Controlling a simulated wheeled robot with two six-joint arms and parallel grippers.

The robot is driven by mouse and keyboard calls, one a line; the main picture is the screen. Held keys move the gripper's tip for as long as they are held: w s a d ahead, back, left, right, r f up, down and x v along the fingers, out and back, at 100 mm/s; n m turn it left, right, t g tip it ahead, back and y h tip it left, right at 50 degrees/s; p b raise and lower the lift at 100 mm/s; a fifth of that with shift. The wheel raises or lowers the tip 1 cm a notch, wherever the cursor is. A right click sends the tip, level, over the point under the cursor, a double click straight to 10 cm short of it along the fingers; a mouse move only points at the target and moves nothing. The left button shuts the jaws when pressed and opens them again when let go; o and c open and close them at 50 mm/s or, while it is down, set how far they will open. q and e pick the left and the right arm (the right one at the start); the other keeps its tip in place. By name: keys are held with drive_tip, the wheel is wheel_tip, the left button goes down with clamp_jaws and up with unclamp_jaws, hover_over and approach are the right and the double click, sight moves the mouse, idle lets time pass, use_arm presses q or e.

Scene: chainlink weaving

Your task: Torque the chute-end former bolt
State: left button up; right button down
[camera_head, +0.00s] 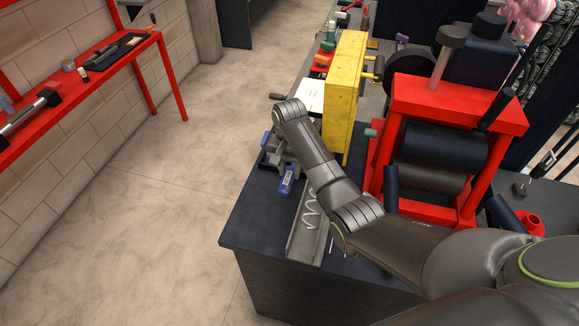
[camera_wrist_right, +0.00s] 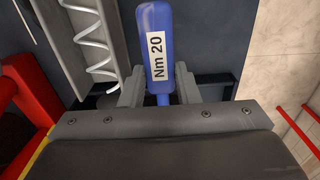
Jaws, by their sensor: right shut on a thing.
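My right gripper (camera_head: 277,155) is at the left edge of the dark bench, beside the chute. In the right wrist view its fingers (camera_wrist_right: 160,90) are shut on a blue torque tool (camera_wrist_right: 158,35) with a white label reading "Nm 20". The blue tool (camera_head: 288,180) also shows in the head view, tilted near the bench edge. The grey chute (camera_head: 303,238) holds a wire spiral (camera_head: 311,205); the chute also shows in the right wrist view (camera_wrist_right: 70,40), left of the tool. I cannot make out the former bolt or the tool's tip. My left gripper is not in view.
A yellow housing (camera_head: 343,95) stands behind the chute, and a red-framed roller machine (camera_head: 455,103) stands to its right. Small tools lie on the bench's far part. A red side table (camera_head: 98,88) is at the left, with clear floor (camera_head: 165,200) between.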

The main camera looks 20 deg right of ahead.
drive_tip(key=shift+f, duration=0.55)
drive_tip(key=shift+r+p, duration=0.25)
drive_tip(key=shift+p, duration=0.05)
drive_tip(key=shift+w+a+f, duration=0.1)
drive_tip(key=shift+w+a, duration=0.05)
drive_tip(key=shift+w+a+m, duration=0.65)
drive_tip(key=shift+a+m, duration=0.15)
drive_tip(key=shift+m, duration=0.2)
drive_tip(key=shift+w+a+f+m+b, duration=0.1)
drive_tip(key=shift+w+a+m+b, duration=0.8)
drive_tip(key=shift+w+m, duration=0.1)
drive_tip(key=shift+w+a+m+b, duration=0.3)
drive_tip(key=shift+w+m+b, duration=0.25)
drive_tip(key=shift+b, duration=0.1)
drive_tip(key=shift+w+a+m+b, duration=0.3)
drive_tip(key=shift+w+m+b, duration=0.25)
drive_tip(key=shift+b, duration=0.1)
drive_tip(key=shift+w+a+m+b, duration=0.2)
drive_tip(key=shift+w+m+b, duration=0.3)
drive_tip(key=shift+b, duration=0.4)
drive_tip(key=shift+w+a+m+b, duration=0.2)
drive_tip(key=shift+w+m+b, duration=0.25)
drive_tip(key=shift+b, duration=0.45)
